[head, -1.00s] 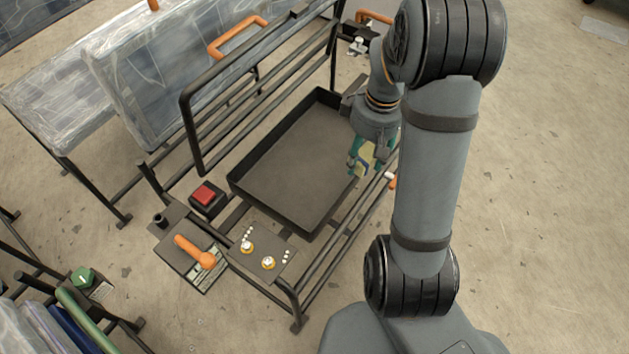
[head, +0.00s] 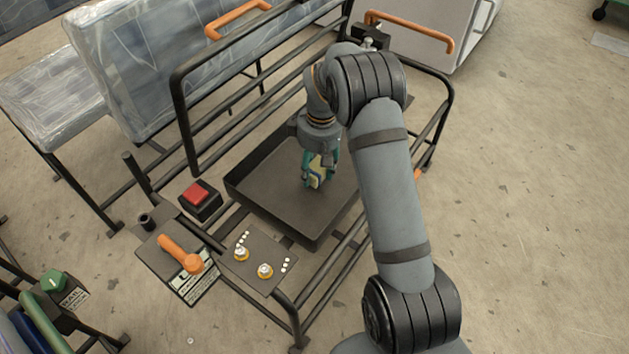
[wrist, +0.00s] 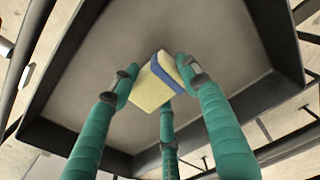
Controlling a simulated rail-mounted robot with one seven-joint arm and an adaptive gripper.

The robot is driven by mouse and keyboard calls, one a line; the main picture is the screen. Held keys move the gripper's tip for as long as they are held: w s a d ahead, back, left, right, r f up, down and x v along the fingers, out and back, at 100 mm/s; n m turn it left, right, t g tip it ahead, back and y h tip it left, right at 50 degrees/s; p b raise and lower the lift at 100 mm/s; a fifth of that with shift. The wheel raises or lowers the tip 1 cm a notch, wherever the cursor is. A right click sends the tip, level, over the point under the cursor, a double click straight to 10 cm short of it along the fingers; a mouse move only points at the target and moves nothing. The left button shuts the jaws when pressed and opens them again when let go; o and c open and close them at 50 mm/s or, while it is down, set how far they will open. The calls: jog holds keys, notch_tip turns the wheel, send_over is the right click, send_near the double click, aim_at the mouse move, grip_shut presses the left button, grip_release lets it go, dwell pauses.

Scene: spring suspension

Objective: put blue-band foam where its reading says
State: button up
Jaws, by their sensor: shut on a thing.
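The blue-band foam (wrist: 158,82) is a pale yellow block with a blue band around it, seen in the wrist view. My gripper (wrist: 160,78) has teal fingers and is shut on the foam. In the head view my gripper (head: 319,178) hangs over the dark tray (head: 262,202), with the foam (head: 317,172) partly hidden between the fingers. The tray's inside is bare around it. I cannot tell whether the foam touches the tray floor. No reading is legible.
A red button box (head: 199,197), an orange lever (head: 180,254) and a panel with two yellow-ringed knobs (head: 255,262) sit in front of the tray. Black frame rails (head: 190,120) surround it. A plastic-wrapped panel (head: 150,85) stands behind, and a green knob (head: 54,281) is at lower left.

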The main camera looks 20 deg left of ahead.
aim_at(317, 168)
jog(key=shift+w+a+f, duration=0.1)
jog(key=shift+a+f, duration=0.05)
jog(key=shift+a, duration=0.05)
jog(key=shift+f+b, duration=1.2)
jog(key=shift+f, duration=0.75)
jog(key=shift+f, duration=0.1)
jog(key=o, duration=1)
jog(key=shift+o, duration=0.2)
jog(key=r+p, duration=0.2)
jog(key=r, duration=0.2)
jog(key=r+p, duration=0.2)
jog(key=r, duration=0.2)
jog(key=r+p, duration=0.2)
jog(key=r, duration=0.2)
jog(key=shift+d+r, duration=0.1)
jog(key=shift+d, duration=0.3)
